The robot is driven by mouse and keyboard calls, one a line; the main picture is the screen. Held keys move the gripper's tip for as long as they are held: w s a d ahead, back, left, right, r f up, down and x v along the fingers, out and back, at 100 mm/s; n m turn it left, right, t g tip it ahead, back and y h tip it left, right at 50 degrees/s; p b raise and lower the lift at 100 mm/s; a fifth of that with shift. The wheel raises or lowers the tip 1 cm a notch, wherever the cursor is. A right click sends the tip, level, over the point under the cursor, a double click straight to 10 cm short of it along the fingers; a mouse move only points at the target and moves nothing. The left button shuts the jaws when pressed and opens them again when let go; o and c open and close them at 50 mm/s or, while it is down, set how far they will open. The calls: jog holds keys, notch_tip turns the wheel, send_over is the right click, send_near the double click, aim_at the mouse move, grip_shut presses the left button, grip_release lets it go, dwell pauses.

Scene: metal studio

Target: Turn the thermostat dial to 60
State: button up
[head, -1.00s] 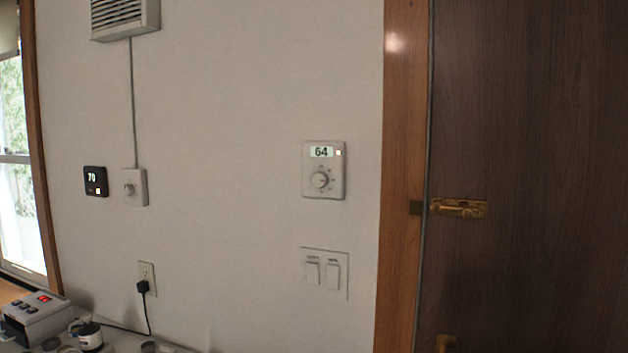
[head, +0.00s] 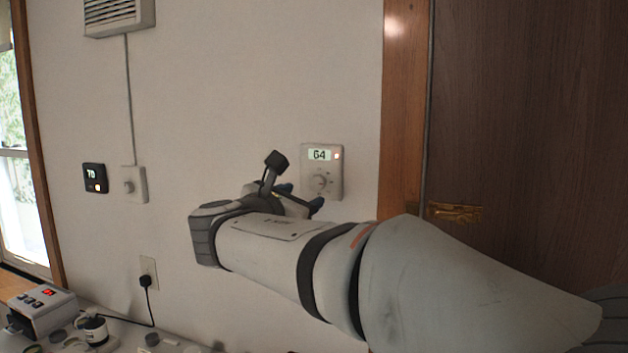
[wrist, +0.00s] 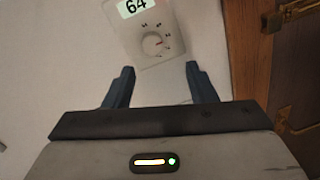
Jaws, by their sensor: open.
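The thermostat (head: 333,161) is a white wall box with a round dial on its lower half; its display reads 64 in the head view. The dial (head: 320,182) is partly visible just beyond my gripper. In the wrist view the dial (wrist: 152,43) lies ahead of my gripper (wrist: 160,70), between the lines of its two blue fingers. The fingers are spread apart with nothing between them. They appear short of the dial, not touching it. In the head view my gripper (head: 301,197) is at the lower left of the thermostat, partly hidden by my wrist.
A brass latch (head: 455,213) is on the dark door right of the thermostat. My arm hides the light switches below the thermostat. A cluttered counter (head: 130,342) is at lower left.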

aim_at(316, 182)
jog(key=x, duration=0.2)
jog(key=p+x, duration=0.1)
jog(key=x, duration=0.2)
jog(key=r+x, duration=0.1)
jog(key=x, duration=0.1)
jog(key=shift+w+a+p, duration=0.2)
jog(key=shift+w+p, duration=0.15)
jog(key=shift+w, duration=0.05)
jog(key=shift+c, duration=0.5)
